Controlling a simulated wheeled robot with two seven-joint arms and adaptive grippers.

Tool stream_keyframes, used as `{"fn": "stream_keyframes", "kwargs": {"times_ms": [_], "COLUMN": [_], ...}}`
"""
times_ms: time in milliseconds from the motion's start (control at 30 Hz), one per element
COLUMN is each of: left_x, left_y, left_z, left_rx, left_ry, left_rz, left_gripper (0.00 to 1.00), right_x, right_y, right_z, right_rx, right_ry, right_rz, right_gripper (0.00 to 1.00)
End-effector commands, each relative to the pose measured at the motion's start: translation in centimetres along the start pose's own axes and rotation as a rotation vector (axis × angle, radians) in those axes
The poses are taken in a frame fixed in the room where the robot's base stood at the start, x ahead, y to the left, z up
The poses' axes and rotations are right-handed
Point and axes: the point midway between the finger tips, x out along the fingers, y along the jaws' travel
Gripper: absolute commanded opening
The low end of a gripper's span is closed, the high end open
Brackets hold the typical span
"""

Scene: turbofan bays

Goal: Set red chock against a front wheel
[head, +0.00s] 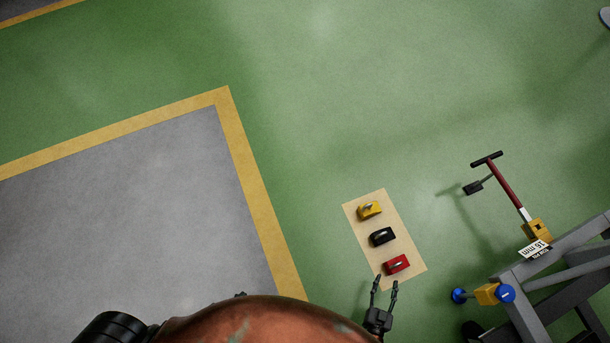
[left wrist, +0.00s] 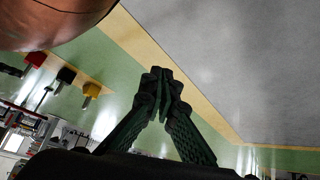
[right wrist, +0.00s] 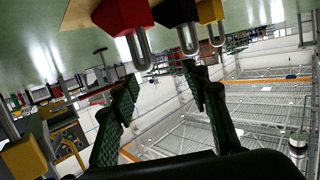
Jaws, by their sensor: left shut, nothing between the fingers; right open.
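The red chock (head: 397,264) sits at the near end of a tan board (head: 412,247), with its metal handle up. My right gripper (head: 384,284) is open and empty just short of it. In the right wrist view the red chock (right wrist: 122,15) and its handle (right wrist: 141,48) appear just beyond my right fingertips (right wrist: 160,76), apart from them. My left gripper (left wrist: 161,75) is shut and empty over the floor in the left wrist view; the head view barely shows it. A dark rounded shape (head: 472,331) beneath the grey frame may be a wheel; it is mostly cut off.
A black chock (head: 382,236) and a yellow chock (head: 369,210) stand behind the red one. A grey frame (head: 540,270) with a red T-handled bar (head: 506,186) and blue-ended fittings (head: 505,294) stands at right. Green floor (head: 320,130) beyond the board is clear.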

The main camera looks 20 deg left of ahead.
Motion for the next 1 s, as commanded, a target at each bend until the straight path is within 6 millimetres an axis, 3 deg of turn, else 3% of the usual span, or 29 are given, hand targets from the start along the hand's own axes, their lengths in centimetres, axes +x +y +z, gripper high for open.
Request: {"fn": "stream_keyframes", "kwargs": {"times_ms": [33, 200, 400, 1000], "left_x": [1.1, 1.5, 1.3, 1.0], "left_y": [0.5, 1.8, 2.4, 2.5], "left_z": [0.6, -2.9, -5.5, -6.3], "left_rx": [-0.01, -0.032, -0.045, -0.049], "left_ry": [0.009, 0.091, 0.144, 0.151], "left_rz": [0.012, 0.041, 0.056, 0.057], "left_gripper": [0.0, 0.0, 0.0, 0.0], "right_x": [1.0, 3.2, 4.0, 5.0], "right_y": [0.1, 1.2, 2.0, 2.8], "right_z": [2.4, 2.8, 2.4, 1.6], "right_rx": [0.003, 0.012, 0.014, 0.014], "right_ry": [0.03, 0.162, 0.235, 0.251], "right_rz": [0.027, 0.137, 0.21, 0.224], "right_gripper": [0.43, 0.43, 0.43, 0.43]}}
